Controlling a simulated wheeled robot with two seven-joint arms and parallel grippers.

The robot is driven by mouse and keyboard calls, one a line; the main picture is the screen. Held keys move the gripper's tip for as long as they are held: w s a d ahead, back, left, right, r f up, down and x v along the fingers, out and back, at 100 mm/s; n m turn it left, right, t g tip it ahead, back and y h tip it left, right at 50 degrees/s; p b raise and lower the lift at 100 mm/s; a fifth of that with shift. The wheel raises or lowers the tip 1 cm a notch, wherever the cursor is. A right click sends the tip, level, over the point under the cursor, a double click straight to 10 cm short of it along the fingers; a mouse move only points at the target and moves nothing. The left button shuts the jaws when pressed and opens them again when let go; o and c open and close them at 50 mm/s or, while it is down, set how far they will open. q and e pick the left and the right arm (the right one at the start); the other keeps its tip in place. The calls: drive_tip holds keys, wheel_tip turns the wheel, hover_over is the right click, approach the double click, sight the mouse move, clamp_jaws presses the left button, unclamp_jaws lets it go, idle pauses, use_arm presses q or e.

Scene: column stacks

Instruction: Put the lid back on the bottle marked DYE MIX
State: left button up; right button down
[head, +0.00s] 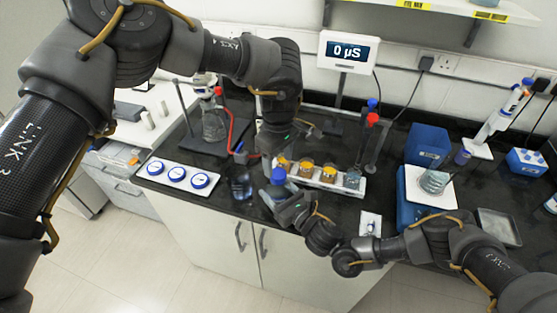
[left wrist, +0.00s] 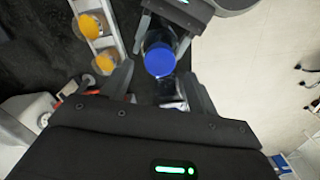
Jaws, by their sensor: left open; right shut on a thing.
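A small bottle (head: 279,191) with a blue lid (head: 278,176) on its top stands in my right gripper (head: 284,197), which is shut on it at the black bench's front edge. In the left wrist view the lid (left wrist: 160,60) sits over the bottle's body between the right gripper's fingers. My left gripper (head: 271,164) is open just above the lid; in the left wrist view its fingers (left wrist: 159,76) are apart on either side. I cannot read any DYE MIX marking, nor tell how firmly the lid is seated.
A dark blue bottle (head: 240,187) stands just left of the held one. A white rack (head: 318,183) with amber jars is close on the right. A white panel (head: 150,170) with three blue-ringed discs lies at left. A flask (head: 213,124) stands behind.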

use_arm(q)
drive_tip(key=shift+s+d, duration=0.1)
drive_tip(key=shift+d, duration=0.15)
drive_tip(key=shift+d+r+n, duration=0.25)
drive_tip(key=shift+n, duration=0.15)
drive_tip(key=n, duration=0.4)
drive_tip(key=shift+d+r+h, duration=0.15)
drive_tip(key=shift+r+h, duration=0.15)
drive_tip(key=shift+r, duration=0.1)
drive_tip(key=n, duration=0.5)
drive_tip(key=shift+r, duration=0.35)
drive_tip(key=n, duration=0.5)
drive_tip(key=shift+r, duration=0.3)
drive_tip(key=n, duration=0.3)
drive_tip(key=shift+r, duration=0.15)
drive_tip(key=n, duration=0.5)
drive_tip(key=shift+a+r, duration=0.2)
drive_tip(key=shift+a, duration=0.1)
drive_tip(key=n, duration=0.4)
drive_tip(key=shift+a+r, duration=0.15)
drive_tip(key=shift+a, duration=0.1)
drive_tip(key=n, duration=0.4)
drive_tip(key=shift+a+n, duration=0.15)
drive_tip(key=shift+n, duration=0.15)
